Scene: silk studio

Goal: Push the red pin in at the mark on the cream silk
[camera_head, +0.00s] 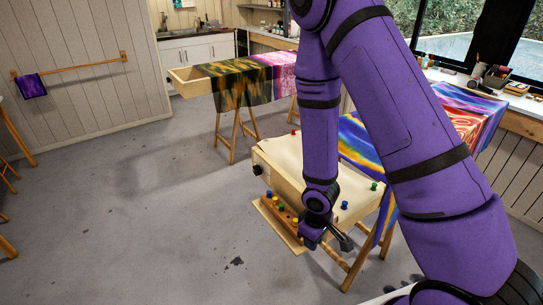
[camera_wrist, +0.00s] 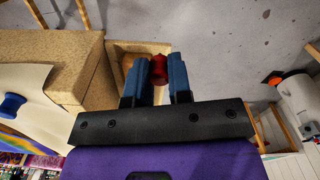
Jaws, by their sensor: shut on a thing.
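My gripper (camera_wrist: 165,75) has its two blue fingers shut on the red pin (camera_wrist: 160,66) in the wrist view. The cream silk (camera_head: 280,153) lies stretched over a wooden frame in the head view; part of it shows at the left of the wrist view (camera_wrist: 22,82). In the head view my gripper (camera_head: 327,238) is low at the frame's near side, by the pin rack (camera_head: 272,214), apart from the silk. My arm covers the silk's middle. I cannot make out the mark in either view.
Another red pin (camera_head: 293,132) stands at the silk's far edge. A blue pin (camera_head: 344,205) and a green pin (camera_head: 374,186) stand at its right. The wooden frame edge (camera_wrist: 75,65) rises left of my gripper. A dyed cloth (camera_head: 357,145) hangs behind.

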